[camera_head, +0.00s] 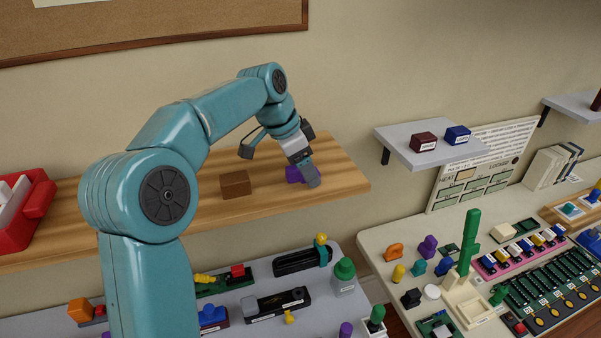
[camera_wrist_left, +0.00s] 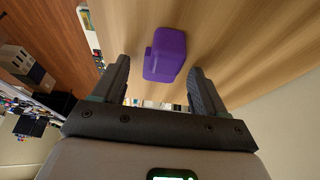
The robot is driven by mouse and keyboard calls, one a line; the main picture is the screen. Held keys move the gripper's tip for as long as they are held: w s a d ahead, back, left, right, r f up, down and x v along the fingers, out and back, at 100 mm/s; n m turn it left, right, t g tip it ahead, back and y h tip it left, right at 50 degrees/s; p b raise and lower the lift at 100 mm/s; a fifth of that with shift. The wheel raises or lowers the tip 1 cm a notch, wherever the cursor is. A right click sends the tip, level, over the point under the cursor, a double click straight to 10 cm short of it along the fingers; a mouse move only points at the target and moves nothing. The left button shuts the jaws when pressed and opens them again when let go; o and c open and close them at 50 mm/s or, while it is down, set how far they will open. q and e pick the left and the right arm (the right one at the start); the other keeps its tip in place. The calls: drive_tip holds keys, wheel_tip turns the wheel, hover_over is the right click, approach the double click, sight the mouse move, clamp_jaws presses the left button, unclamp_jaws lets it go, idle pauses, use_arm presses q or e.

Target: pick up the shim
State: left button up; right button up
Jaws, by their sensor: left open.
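A small purple block (camera_head: 294,174) with a stepped shape lies on the wooden shelf (camera_head: 335,183) near its right end. No label names the shim; this purple block is the thing in front of my left gripper. My left gripper (camera_head: 307,168) is over the shelf at the block and partly covers it in the head view. In the left wrist view, the purple block (camera_wrist_left: 166,54) shows between and just ahead of the two open fingers (camera_wrist_left: 160,78), with gaps on both sides. My right gripper is not in view.
A brown block (camera_head: 235,184) stands on the shelf left of the purple one. A red bin (camera_head: 35,212) is at the shelf's left. A grey shelf (camera_head: 395,147) holds two small boxes. Tables below carry many small coloured parts. Bare shelf lies around the purple block.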

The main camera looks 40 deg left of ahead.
use_arm(q)
drive_tip(key=shift+s, duration=0.1)
drive_tip(key=c, duration=0.3)
drive_tip(key=shift+a, duration=0.15)
drive_tip(key=c, duration=0.8)
wheel_tip(320, 180, up, 10)
drive_tip(key=shift+r, duration=0.1)
